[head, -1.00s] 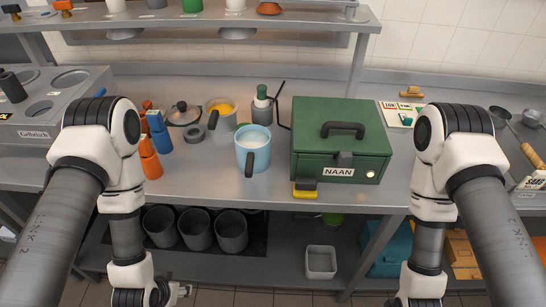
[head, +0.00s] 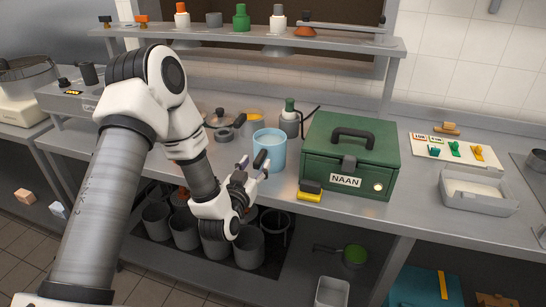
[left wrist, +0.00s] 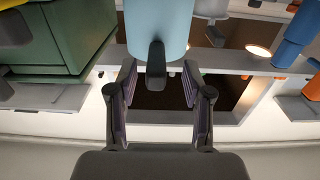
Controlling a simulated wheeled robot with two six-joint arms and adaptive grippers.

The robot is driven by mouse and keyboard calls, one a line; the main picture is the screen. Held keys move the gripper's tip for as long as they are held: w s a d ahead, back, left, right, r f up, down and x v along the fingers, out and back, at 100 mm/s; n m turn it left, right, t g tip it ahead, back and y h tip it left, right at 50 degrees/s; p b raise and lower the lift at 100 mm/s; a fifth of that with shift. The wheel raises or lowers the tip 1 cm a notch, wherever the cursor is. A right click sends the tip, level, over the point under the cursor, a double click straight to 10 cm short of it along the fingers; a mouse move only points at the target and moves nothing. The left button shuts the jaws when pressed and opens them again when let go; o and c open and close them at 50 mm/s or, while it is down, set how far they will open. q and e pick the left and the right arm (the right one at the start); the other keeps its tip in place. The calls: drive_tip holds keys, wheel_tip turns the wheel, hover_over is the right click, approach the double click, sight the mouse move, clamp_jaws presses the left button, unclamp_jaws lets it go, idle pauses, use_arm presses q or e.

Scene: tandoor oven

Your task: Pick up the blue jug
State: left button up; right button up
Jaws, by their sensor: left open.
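The blue jug (head: 269,147) stands upright on the steel counter, left of the green box. In the left wrist view the light blue jug (left wrist: 158,25) is at the top centre, its dark handle (left wrist: 156,58) pointing toward my gripper. My left gripper (head: 253,164) is open and empty just in front of the jug, on its handle side. In the left wrist view the open fingers of the gripper (left wrist: 160,88) lie either side of the handle's line, and the handle's lower end reaches between them. In the head view the gripper partly hides the handle. My right gripper is out of view.
The green NAAN box (head: 350,155) stands close right of the jug, with a yellow-and-black block (head: 310,192) before it. A green-topped bottle (head: 290,118) and a pot (head: 250,122) stand behind the jug. Grey bins (head: 249,247) are on the lower shelf.

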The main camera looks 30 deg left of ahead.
sight(261, 152)
use_arm(q)
drive_tip(key=w, duration=0.1)
drive_tip(key=w+r+p, duration=0.1)
drive_tip(key=shift+w+d+r, duration=0.1)
drive_tip(key=shift+w+r, duration=0.05)
drive_tip(key=shift+w, duration=0.25)
drive_tip(key=shift+w+a+f, duration=0.2)
drive_tip(key=shift+w+a, duration=0.05)
drive_tip(key=shift+w, duration=0.2)
drive_tip(key=shift+w+a+f, duration=0.2)
drive_tip(key=shift+w, duration=0.25)
drive_tip(key=shift+a+f, duration=0.1)
clamp_jaws()
drive_tip(key=shift+r, duration=0.2)
